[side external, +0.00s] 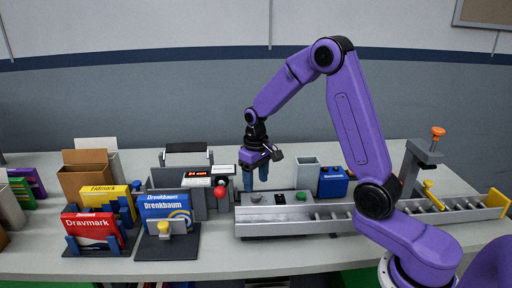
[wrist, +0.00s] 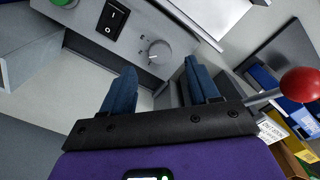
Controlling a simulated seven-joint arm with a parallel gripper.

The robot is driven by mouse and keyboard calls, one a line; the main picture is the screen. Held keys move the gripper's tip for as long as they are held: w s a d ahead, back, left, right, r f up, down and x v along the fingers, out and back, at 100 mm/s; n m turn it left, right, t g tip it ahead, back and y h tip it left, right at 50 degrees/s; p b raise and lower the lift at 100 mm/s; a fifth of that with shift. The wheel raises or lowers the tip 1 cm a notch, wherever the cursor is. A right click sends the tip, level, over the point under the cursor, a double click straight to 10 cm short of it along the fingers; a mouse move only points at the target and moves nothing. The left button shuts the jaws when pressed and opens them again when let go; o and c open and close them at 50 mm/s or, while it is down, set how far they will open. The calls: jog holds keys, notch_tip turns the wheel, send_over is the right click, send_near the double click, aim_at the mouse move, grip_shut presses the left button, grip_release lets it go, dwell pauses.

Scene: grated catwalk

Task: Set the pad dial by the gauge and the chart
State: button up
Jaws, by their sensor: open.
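A small round grey dial (wrist: 159,52) with a white pointer mark sits on a grey control panel (wrist: 140,20) in the wrist view. In the side view the dial (side external: 256,198) is on the left of the panel. My gripper (side external: 256,182) hangs above that end, fingers pointing down. In the wrist view my gripper (wrist: 160,75) has its two blue fingers apart with nothing between them; the dial shows just past the tips, not touched. The dial's setting is too small to read. A red digital display (side external: 196,174) is on a grey box at the left. I cannot identify the gauge or chart.
A black rocker switch (wrist: 114,21) and green button (wrist: 63,3) are beside the dial. A red-ball lever (wrist: 300,84) stands close to my gripper's right. Boxes (side external: 92,228) fill the left, a roller conveyor (side external: 450,211) the right. The front table edge is clear.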

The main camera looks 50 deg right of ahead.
aim_at(255, 197)
notch_tip(255, 197, up, 13)
dwell(0.3)
jog(key=shift+a, duration=0.1)
jog(key=s+a+f+n, duration=0.2)
jog(key=s+a+n, duration=0.4)
jog(key=s+a, duration=0.5)
jog(key=s+d+f+n, duration=0.1)
jog(key=s+f+n, duration=0.1)
jog(key=s, duration=0.8)
jog(key=s+d+f+n, duration=0.1)
jog(key=s+n, duration=0.3)
jog(key=s, duration=0.6)
jog(key=shift+s+f+n, duration=0.15)
jog(key=shift+f+n, duration=0.15)
jog(key=shift+f, duration=0.1)
